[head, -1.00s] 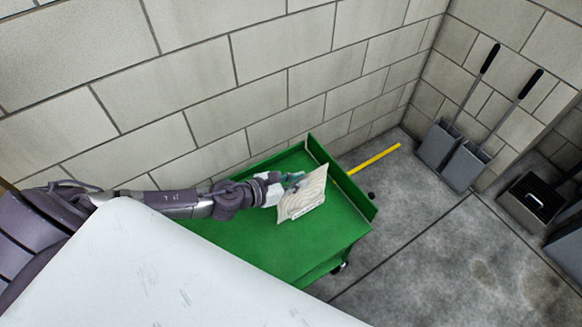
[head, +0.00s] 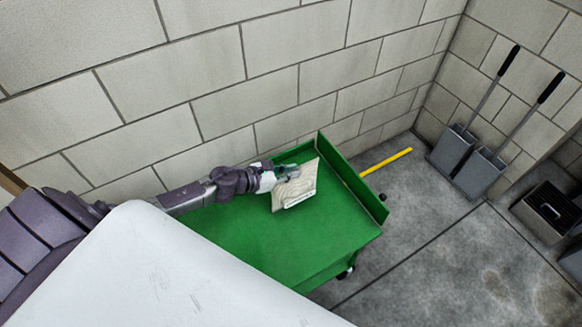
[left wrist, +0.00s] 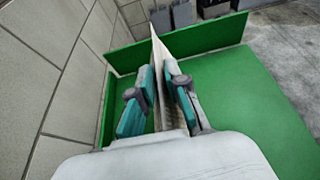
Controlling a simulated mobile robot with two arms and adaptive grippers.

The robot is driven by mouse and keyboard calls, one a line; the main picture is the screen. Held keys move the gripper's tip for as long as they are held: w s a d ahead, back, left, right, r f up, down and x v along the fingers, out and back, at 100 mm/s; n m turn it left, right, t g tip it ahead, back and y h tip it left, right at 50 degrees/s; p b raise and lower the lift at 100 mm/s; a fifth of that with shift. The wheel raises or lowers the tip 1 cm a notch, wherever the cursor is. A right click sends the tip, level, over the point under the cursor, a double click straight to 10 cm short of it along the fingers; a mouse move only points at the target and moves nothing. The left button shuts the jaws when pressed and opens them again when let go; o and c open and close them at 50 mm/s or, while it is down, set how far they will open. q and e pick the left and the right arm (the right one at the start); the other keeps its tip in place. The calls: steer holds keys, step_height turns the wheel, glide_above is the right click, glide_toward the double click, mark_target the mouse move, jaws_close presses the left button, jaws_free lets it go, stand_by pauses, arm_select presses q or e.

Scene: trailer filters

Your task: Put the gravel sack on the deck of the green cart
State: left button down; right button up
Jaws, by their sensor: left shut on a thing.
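The gravel sack (head: 298,187) is a pale, flat bag with a printed white label. It hangs tilted from my left gripper (head: 286,172) over the far part of the green cart (head: 290,240). In the left wrist view the fingers of my left gripper (left wrist: 160,98) are closed on both faces of the sack (left wrist: 160,62), which shows edge-on between the teal pads. The deck (left wrist: 235,95) below is otherwise bare where visible. I cannot tell whether the sack's lower edge touches the deck. My right gripper is not in view.
The cart has a raised green rim at its far end (head: 350,180) and stands by the block wall (head: 210,90). Two long-handled dustpans (head: 480,172) lean in the corner. A yellow bar (head: 386,161) lies beyond the cart. My white body panel hides the near left.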

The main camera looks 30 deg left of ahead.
arm_select(q)
steer(key=shift+w, duration=0.1)
steer(key=c, duration=1.2)
jaws_free()
steer(key=shift+f, duration=0.2)
steer(key=shift+b+v, duration=0.55)
steer(key=shift+v, duration=5.6)
steer(key=shift+d, duration=0.2)
